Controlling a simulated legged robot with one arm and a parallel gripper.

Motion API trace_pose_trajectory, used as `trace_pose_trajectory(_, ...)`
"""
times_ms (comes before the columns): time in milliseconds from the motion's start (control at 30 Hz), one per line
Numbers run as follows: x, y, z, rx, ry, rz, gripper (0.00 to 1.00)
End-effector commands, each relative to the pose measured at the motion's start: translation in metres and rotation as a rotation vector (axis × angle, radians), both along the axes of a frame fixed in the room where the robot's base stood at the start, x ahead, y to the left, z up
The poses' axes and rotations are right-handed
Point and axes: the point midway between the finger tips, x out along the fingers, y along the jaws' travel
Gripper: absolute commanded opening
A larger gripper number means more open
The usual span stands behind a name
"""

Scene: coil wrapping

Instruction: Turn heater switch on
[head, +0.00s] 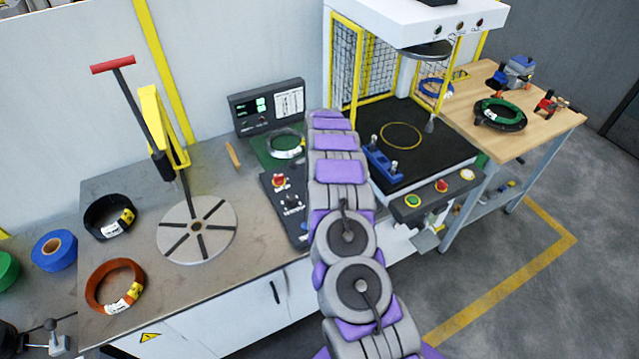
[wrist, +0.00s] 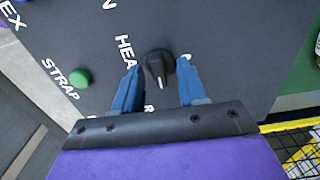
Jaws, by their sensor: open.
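The heater switch (wrist: 158,66) is a black rotary knob with a white pointer line on a dark control panel (wrist: 225,30). White lettering beginning "HEA" is beside it, partly covered by a finger. My gripper (wrist: 160,72) is open, with its two blue fingers on either side of the knob. I cannot tell whether either finger touches it. The pointer line points down towards the gripper's base in the wrist view. In the head view, the panel (head: 287,222) lies partly behind my arm, and my gripper is hidden.
A green button (wrist: 80,77) labelled "STRAP" is left of the knob. In the head view, a red button (head: 279,182) is on the panel. A spoked turntable (head: 197,229) is on the bench to the left, and a yellow-framed press (head: 412,130) stands right of my arm.

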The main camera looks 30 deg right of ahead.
Motion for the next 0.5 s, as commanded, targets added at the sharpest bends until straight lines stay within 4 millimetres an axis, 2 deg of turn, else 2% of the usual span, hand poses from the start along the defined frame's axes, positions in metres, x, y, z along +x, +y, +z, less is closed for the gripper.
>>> trace_pose_trajectory(167,0.001,0.000,0.012,0.000,-0.002,0.000,0.41)
trace_pose_trajectory(367,0.001,0.000,0.049,-0.001,-0.004,0.001,0.41)
trace_pose_trajectory(500,0.002,0.000,0.082,0.000,-0.005,0.001,0.41)
